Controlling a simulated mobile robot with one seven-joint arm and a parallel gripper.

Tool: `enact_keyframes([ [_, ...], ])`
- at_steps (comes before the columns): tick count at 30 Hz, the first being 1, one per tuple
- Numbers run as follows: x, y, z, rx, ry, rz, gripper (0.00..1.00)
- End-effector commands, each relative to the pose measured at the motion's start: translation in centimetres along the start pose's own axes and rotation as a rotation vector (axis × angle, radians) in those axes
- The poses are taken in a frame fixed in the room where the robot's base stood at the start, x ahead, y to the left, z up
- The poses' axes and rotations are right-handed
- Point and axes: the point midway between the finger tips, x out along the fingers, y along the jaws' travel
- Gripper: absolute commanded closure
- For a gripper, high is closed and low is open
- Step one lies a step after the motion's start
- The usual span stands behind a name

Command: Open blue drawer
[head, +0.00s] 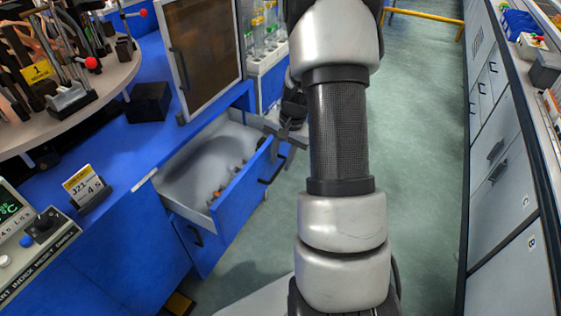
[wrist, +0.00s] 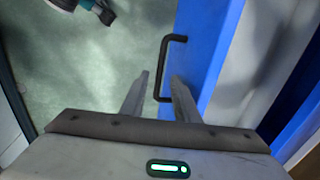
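The blue drawer (head: 238,203) stands pulled out from the blue bench in the head view, its pale inside showing several small items. Its black handle (head: 272,170) is on the outer face of the front. In the wrist view the blue drawer front (wrist: 207,45) runs down the right of the middle, with the black handle (wrist: 161,72) on its left side. My gripper (wrist: 162,78) is open, with its fingers apart and the handle's bar showing between them. It also shows in the head view (head: 288,137) near the handle, partly hidden behind my arm. Contact with the handle cannot be told.
Another drawer with a dark handle (head: 195,236) sits below the pulled-out one. A framed brown panel (head: 205,50) stands above it. A round table (head: 100,85) with stands is at upper left. Pale cabinets (head: 505,200) line the right side. The green floor (head: 425,130) between is mostly clear.

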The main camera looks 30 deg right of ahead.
Motion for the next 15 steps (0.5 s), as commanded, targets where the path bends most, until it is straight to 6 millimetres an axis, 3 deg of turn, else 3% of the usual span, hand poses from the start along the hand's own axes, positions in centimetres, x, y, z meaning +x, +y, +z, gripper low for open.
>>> enact_keyframes([
  [1,-1.6,-0.1,-0.1,0.000,0.005,-0.002,0.72],
  [6,-5.9,-0.1,-0.1,-0.001,0.006,-0.002,0.72],
  [15,-12.5,-0.1,0.0,0.000,0.003,-0.001,0.72],
])
